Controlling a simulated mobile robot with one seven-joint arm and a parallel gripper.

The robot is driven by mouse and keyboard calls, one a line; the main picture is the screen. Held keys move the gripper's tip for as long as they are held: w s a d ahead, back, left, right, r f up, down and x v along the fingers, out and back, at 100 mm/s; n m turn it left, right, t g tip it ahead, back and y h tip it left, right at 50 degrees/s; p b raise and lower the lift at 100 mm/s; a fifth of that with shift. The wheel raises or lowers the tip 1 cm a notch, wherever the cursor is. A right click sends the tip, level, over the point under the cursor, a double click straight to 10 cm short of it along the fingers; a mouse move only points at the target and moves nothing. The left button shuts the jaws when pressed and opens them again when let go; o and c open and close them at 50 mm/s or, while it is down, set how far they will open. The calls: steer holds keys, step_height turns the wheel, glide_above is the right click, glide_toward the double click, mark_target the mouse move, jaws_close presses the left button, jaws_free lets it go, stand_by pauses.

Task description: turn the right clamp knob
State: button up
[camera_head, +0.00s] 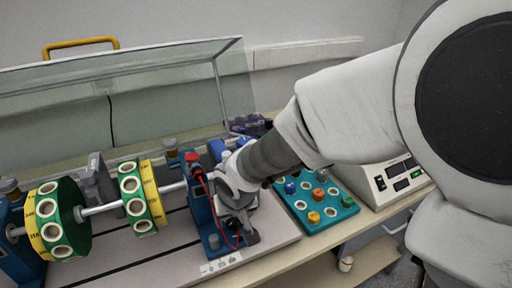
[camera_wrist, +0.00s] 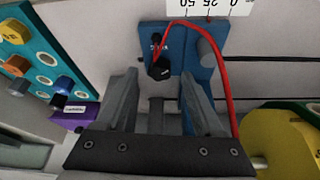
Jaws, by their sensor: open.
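The right bearing stand is a blue block (camera_head: 201,213) on the grey base plate, near a scale label. A grey cylindrical knob (camera_head: 214,241) stands on its front foot. It also shows in the wrist view (camera_wrist: 208,50), upper right, apart from my fingers. Another knob with a brownish top (camera_head: 171,146) stands behind the stand; I cannot tell which is the clamp knob. My gripper (camera_wrist: 160,78) is open, with nothing between its fingers. In the head view my gripper (camera_head: 239,222) is just right of the stand, partly hidden by my arm.
A red cable (camera_wrist: 226,70) loops from a black round part (camera_wrist: 160,68) beside the fingers. A shaft (camera_head: 105,208) carries green-and-yellow discs (camera_head: 66,219) at left. A teal tray (camera_head: 334,208) with coloured knobs and a white instrument (camera_head: 372,190) stand right. A clear cover (camera_head: 150,64) is behind.

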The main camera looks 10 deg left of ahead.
steer(key=shift+w+a+f, duration=0.1)
steer(key=shift+w+f, duration=0.1)
steer(key=shift+f, duration=0.3)
jaws_close()
